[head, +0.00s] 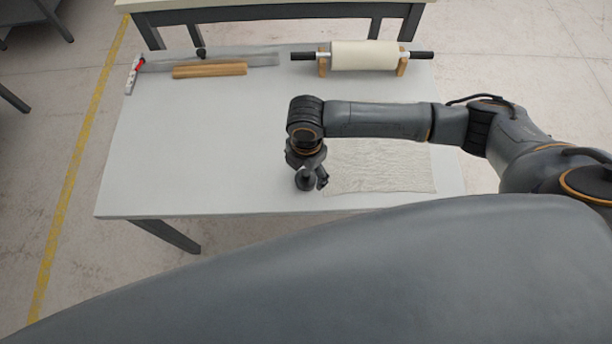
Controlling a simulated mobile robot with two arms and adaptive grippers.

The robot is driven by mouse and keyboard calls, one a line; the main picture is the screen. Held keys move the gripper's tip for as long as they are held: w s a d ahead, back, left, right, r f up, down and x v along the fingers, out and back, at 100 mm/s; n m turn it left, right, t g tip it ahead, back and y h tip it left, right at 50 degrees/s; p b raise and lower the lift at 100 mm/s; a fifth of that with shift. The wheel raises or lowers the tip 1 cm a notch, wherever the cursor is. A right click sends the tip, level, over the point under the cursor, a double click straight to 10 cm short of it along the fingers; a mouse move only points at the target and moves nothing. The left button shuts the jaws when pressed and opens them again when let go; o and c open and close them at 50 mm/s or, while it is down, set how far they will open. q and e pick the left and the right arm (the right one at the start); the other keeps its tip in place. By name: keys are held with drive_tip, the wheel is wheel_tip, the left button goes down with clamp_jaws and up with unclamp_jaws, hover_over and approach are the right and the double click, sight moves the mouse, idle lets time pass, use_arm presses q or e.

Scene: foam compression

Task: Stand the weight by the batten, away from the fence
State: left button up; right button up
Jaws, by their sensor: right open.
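The weight looks to be the small dark round piece with a paler knob (304,183) standing on the table, left of the cloth sheet. My right gripper (309,175) points down over it, open, with its fingers around or beside the knob; I cannot tell whether they touch it. The wooden batten (210,71) lies at the back left of the table. The long grey strip (255,60) behind it may be the fence; it runs near the back edge. My left gripper is not in view.
A cream roll (363,55) with black handles rests on wooden supports at the back right. A wrinkled grey cloth (385,172) lies right of my gripper. A white-and-red piece (134,75) and a black knob (201,53) are near the strip. The table's left middle (190,140) is clear.

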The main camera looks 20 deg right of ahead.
drive_tip(key=shift+w+f, duration=0.1)
drive_tip(key=shift+f, duration=1.25)
clamp_jaws()
drive_tip(key=shift+r, duration=0.1)
